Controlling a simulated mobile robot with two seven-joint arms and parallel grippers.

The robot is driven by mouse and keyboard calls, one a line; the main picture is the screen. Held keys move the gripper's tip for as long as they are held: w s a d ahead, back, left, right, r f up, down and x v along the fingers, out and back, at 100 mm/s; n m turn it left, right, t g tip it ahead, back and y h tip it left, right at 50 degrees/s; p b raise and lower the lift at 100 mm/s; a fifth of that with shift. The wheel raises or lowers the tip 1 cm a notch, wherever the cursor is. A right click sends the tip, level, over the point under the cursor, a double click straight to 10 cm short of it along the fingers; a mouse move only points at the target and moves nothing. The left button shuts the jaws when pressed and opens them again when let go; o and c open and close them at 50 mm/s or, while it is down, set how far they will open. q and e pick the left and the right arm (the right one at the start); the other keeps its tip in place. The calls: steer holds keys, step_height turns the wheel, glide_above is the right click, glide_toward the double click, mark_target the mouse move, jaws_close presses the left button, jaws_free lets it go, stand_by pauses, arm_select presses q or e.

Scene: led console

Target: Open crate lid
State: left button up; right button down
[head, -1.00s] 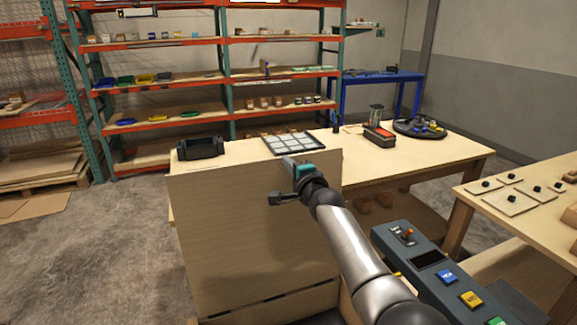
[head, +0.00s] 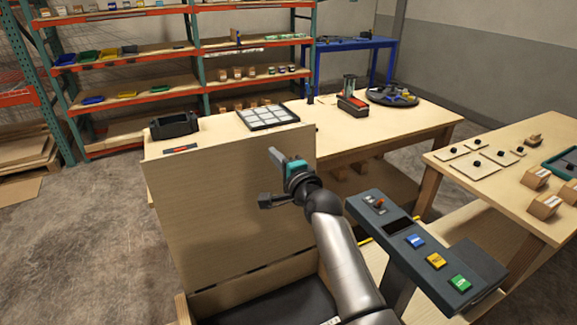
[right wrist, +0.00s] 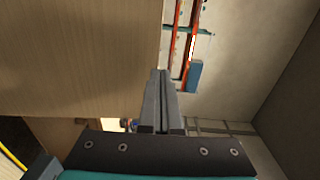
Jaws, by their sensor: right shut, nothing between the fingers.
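The crate lid (head: 215,215) is a large pale wooden panel standing upright, raised open along the back of the wooden crate (head: 235,295). Part of the crate's dark interior (head: 275,310) shows below it; my right arm hides some of the crate. My right gripper (head: 273,154) is shut and empty, in front of the lid's upper right part in the head view. In the right wrist view the shut fingers (right wrist: 161,75) point past the edge of a wooden panel, likely the lid (right wrist: 80,55). I cannot tell whether they touch it. My left gripper is not in view.
A console with coloured buttons (head: 428,243) stands right of my arm. Behind the lid is a workbench (head: 345,135) with a black bin (head: 174,124) and a compartment tray (head: 267,116). Another table (head: 490,185) is at right.

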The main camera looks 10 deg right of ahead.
steer(key=s+d+f+n+g+h, duration=0.2)
steer(key=s+d+f+n+g, duration=0.3)
steer(key=s, duration=0.9)
steer(key=s+d+f+n+g+h, duration=0.15)
steer(key=s+f+n+g, duration=0.4)
steer(key=s, duration=0.95)
steer(key=s+d+f+n+g+h, duration=0.3)
steer(key=s+f+n, duration=0.4)
steer(key=s, duration=0.7)
step_height(320, 180, down, 28)
steer(key=s+d+y+b, duration=0.1)
steer(key=s+b, duration=0.1)
steer(key=b, duration=0.3)
steer(key=s+d+f+g+b, duration=0.2)
steer(key=s+f+b, duration=0.4)
steer(key=s+f, duration=0.9)
step_height(320, 180, down, 5)
steer(key=shift+s+d+r+m, duration=0.1)
steer(key=shift+s+d+m, duration=0.25)
steer(key=shift+d, duration=0.05)
